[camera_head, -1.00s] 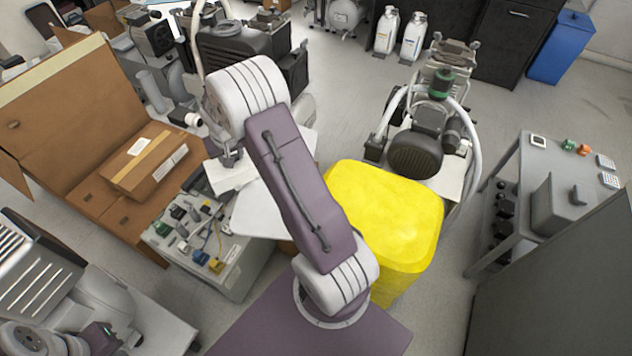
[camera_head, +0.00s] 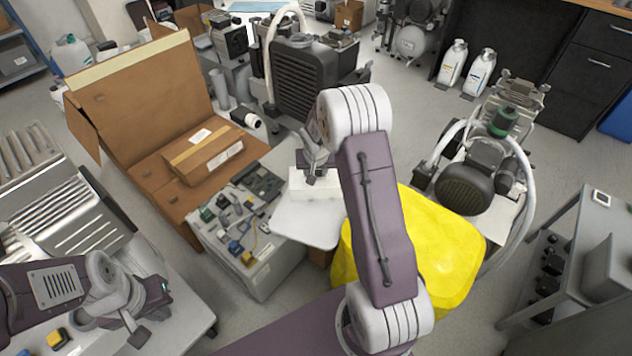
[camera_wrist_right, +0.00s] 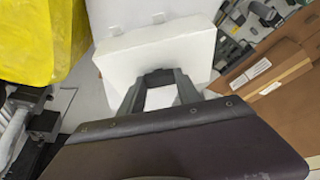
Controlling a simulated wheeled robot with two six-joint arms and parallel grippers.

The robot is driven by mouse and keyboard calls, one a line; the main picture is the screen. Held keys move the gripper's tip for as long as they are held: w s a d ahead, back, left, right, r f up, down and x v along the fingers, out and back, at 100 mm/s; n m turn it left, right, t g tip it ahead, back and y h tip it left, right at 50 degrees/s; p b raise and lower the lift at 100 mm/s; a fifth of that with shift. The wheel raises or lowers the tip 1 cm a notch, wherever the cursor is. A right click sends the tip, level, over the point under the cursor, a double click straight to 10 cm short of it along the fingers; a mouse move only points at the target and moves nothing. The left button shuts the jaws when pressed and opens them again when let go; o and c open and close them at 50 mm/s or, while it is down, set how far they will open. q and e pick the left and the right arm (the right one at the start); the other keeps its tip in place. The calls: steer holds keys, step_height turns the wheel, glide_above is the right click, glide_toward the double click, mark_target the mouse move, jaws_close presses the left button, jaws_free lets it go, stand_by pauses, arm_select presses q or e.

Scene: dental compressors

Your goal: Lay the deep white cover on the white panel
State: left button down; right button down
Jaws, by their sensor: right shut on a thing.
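The deep white cover (camera_head: 316,186) is a white box-like piece. My right gripper (camera_head: 318,178) is shut on it, and it hangs at the far edge of the white panel (camera_head: 305,222). The panel is a flat, pale sheet beside the electronics box. In the right wrist view the cover (camera_wrist_right: 165,52) sits at the fingertips of the gripper (camera_wrist_right: 160,85), with the panel (camera_wrist_right: 135,15) behind it. I cannot tell whether cover and panel touch. My left gripper (camera_head: 140,318) is at the lower left, away from both, and its finger gap is unclear.
A yellow bin-like block (camera_head: 440,245) stands right of the panel, partly behind my right arm. The electronics box (camera_head: 250,255) and an open cardboard box (camera_head: 150,110) lie left. A black compressor (camera_head: 305,80) stands behind. Grey floor is free between them.

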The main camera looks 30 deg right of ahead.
step_height(320, 180, down, 4)
steer(key=shift+f+b, duration=0.1)
steer(key=shift+b, duration=0.65)
steer(key=c, duration=0.9)
jaws_free()
steer(key=shift+o, duration=0.2)
steer(key=p+v, duration=0.5)
steer(key=v, duration=0.7)
steer(key=s+a+n+g+y, duration=0.1)
steer(key=s+a+n, duration=0.1)
steer(key=s+a, duration=0.3)
steer(key=s+a+r+n+g+y, duration=0.1)
steer(key=s+a, duration=0.5)
steer(key=s, duration=0.8)
steer(key=shift+s+a+n+g, duration=0.2)
steer(key=shift+n+g, duration=0.3)
steer(key=shift+n, duration=0.4)
